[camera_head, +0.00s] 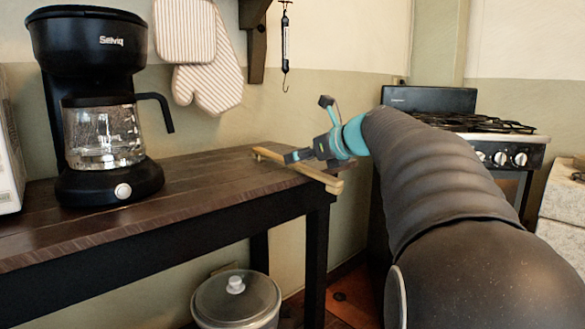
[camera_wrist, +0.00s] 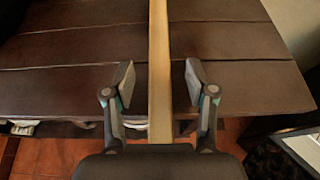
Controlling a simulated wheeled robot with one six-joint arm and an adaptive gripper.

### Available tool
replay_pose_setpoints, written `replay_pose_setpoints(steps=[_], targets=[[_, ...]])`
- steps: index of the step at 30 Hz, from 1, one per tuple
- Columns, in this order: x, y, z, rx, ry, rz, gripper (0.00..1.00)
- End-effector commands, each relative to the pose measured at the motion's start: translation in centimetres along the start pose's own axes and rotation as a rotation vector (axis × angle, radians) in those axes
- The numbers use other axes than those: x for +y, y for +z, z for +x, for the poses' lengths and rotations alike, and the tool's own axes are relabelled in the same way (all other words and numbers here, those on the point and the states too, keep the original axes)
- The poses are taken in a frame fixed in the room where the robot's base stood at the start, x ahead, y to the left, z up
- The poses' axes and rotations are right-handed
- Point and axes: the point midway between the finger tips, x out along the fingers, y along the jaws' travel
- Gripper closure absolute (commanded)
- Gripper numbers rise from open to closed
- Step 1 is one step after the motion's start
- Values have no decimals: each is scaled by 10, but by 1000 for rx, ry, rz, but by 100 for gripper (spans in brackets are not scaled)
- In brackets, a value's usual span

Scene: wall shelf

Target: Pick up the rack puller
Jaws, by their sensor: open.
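The rack puller (camera_head: 300,170) is a long, light wooden stick lying on the dark wooden table, with its near end at the table's right edge. In the wrist view the rack puller (camera_wrist: 159,70) runs straight up the middle of the picture, between the two fingers. My gripper (camera_head: 305,155) is at the stick in the head view and hides part of it. In the wrist view my gripper (camera_wrist: 159,85) is open, with one finger on each side of the stick and a gap on both sides. The stick's lower end is hidden by the gripper body.
A black coffee maker (camera_head: 100,110) stands on the table (camera_head: 180,205) at left. Striped oven mitts (camera_head: 208,85) and a hanging scale (camera_head: 286,40) are on the wall. A stove (camera_head: 500,145) stands at right, and a lidded bin (camera_head: 236,300) is below the table.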

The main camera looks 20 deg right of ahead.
Motion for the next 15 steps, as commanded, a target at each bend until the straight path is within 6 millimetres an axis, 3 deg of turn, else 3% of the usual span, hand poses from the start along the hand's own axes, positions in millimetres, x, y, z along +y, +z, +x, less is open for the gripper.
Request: replay_pose_setpoints(steps=[7, 15], targets=[[2, -1, 35, 1, 3, 1, 44], [1, 0, 40, 0, 0, 1, 44]])
